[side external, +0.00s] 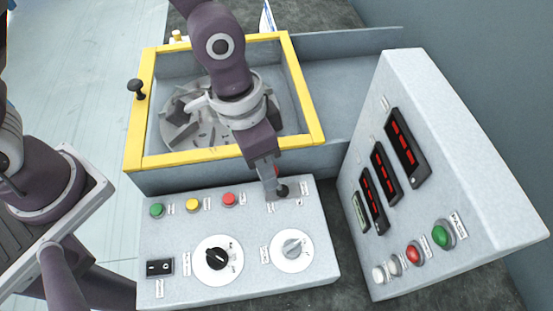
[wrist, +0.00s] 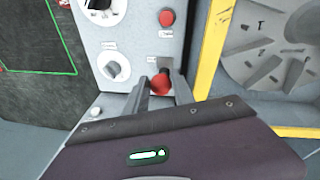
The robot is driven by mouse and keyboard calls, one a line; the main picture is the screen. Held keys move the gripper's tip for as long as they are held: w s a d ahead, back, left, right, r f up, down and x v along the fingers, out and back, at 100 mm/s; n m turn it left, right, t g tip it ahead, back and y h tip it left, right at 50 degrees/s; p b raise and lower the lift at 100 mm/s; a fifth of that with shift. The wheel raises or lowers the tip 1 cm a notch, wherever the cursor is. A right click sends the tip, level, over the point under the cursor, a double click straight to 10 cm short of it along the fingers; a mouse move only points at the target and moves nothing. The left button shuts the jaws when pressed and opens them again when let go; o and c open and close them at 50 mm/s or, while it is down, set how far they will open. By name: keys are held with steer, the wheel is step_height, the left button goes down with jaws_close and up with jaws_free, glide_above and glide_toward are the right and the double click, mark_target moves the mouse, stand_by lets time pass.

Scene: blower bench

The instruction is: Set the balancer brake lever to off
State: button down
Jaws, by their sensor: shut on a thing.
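The balancer brake lever has a red ball knob (wrist: 161,85) and a dark base (side external: 283,191). It stands at the upper right of the grey control panel (side external: 185,287), beside small labels too small to read. My gripper (side external: 272,188) reaches down to it from above. In the wrist view, my gripper's two fingers (wrist: 161,88) stand on either side of the red knob and are shut on it. In the side view the fingers largely hide the knob. I cannot tell which setting the lever is at.
The panel has green (side external: 156,210), yellow (side external: 193,204) and red (side external: 230,199) buttons, a black dial (side external: 217,258), a grey dial (side external: 292,247) and a rocker switch (side external: 159,267). Behind is a yellow-framed guard (side external: 148,100) over a bladed rotor (side external: 180,105). A display box (side external: 450,150) stands right.

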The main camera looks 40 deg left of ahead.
steer(key=shift+s+a+f, duration=0.4)
steer(key=shift+s+a, duration=0.1)
steer(key=shift+a, duration=0.2)
steer(key=c, duration=1.1)
jaws_free()
steer(key=r, duration=0.4)
steer(key=a+r, duration=0.1)
steer(key=r, duration=0.2)
steer(key=shift+s+a, duration=0.1)
steer(key=shift+r, duration=0.1)
